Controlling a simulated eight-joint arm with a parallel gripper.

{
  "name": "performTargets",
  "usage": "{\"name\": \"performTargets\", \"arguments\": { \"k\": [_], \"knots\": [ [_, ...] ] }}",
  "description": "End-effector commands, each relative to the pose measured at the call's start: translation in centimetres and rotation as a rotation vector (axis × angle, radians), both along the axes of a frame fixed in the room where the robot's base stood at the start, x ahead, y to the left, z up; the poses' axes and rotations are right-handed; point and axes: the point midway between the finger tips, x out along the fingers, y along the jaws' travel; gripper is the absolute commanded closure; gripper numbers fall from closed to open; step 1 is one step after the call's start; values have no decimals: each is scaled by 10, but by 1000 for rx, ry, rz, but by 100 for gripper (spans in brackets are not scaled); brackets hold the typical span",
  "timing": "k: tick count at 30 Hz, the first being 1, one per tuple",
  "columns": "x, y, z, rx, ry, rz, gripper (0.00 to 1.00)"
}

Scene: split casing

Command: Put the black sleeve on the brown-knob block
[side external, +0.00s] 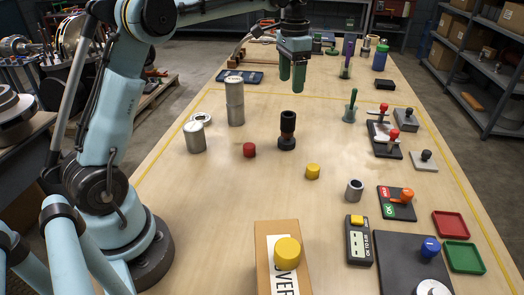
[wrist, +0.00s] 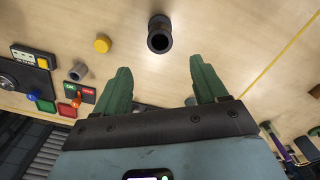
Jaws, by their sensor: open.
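A black sleeve (side external: 288,121) with an open, hollow top stands upright in the middle of the table. Below it shows a brown band, then a wider black base (side external: 287,143); the brown-knob block appears to be this lower part, with the sleeve on top of it. How far the sleeve covers the knob I cannot tell. In the wrist view the sleeve (wrist: 160,34) is seen from its open end, beyond my fingertips. My gripper (side external: 291,82) hangs above the table, beyond the stack in the side view. Its green fingers (wrist: 156,82) are apart, with nothing between them.
A red cap (side external: 249,150) and a yellow cap (side external: 313,171) lie near the stack. A grey hollow cylinder (side external: 354,190) and lever blocks (side external: 384,140) are to the right. A cardboard box (side external: 286,275) stands in front.

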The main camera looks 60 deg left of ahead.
Motion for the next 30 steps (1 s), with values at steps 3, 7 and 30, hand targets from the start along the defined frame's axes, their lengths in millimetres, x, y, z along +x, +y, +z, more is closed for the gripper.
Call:
{"name": "performTargets", "arguments": {
  "k": [3, 7, 30],
  "knots": [
    [-2, -2, 6, 2, -8, 3, 28],
    [-12, -14, 14, 10, -48, 18, 28],
    [-167, -108, -24, -44, -534, 217, 28]
  ]
}}
